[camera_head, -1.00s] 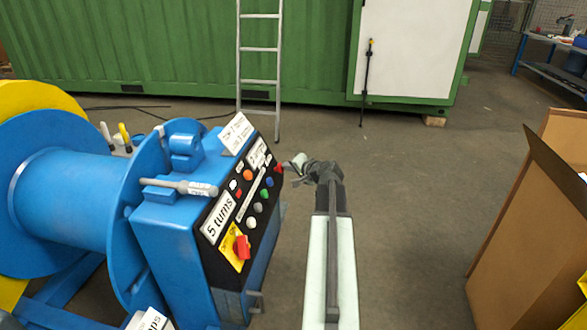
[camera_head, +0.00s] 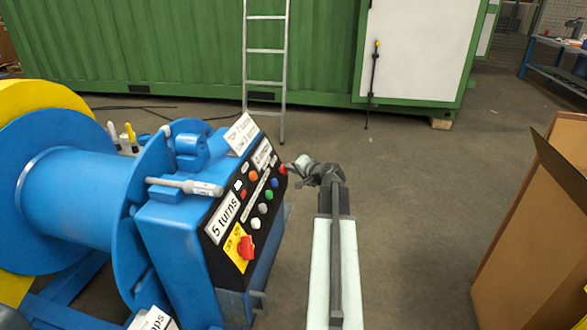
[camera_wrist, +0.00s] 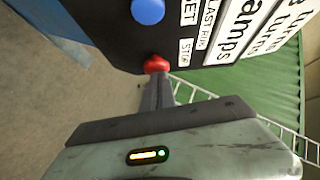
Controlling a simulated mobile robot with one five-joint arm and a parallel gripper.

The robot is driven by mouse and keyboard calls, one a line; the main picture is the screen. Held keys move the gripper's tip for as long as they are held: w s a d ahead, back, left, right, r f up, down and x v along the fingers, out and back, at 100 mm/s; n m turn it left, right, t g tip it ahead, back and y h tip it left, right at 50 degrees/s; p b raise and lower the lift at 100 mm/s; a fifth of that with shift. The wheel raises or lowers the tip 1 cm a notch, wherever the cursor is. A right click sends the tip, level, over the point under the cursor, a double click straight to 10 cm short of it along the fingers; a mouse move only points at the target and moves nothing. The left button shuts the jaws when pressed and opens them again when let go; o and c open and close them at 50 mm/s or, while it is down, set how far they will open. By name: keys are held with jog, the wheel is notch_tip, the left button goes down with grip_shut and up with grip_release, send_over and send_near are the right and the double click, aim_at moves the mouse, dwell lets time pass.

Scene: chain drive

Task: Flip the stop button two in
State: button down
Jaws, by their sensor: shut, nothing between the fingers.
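The black control panel (camera_head: 240,227) is on the sloped face of the blue machine (camera_head: 175,240). The red stop button (camera_wrist: 157,64) is at the panel's far edge, beside a label that reads like "STOP". It also shows in the head view (camera_head: 282,169). My gripper (camera_wrist: 158,80) is shut and empty, its fingertips right at the button and overlapping its near edge in the wrist view. They look in contact, but I cannot tell whether the button is pressed. In the head view, my gripper (camera_head: 290,168) meets the panel's edge from the right.
A blue button (camera_wrist: 148,10) is close to the red one. A larger red switch on a yellow plate (camera_head: 244,247) is lower on the panel. A cardboard box (camera_head: 535,235) stands at the right. A ladder (camera_head: 265,70) leans on the green container (camera_head: 180,50).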

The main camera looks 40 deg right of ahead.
jog(key=d+r+p+v, duration=0.1)
jog(key=p+v, duration=0.3)
jog(key=v, duration=0.8)
jog(key=shift+s+d+p, duration=0.3)
jog(key=shift+d+p, duration=0.05)
jog(key=shift+d, duration=0.25)
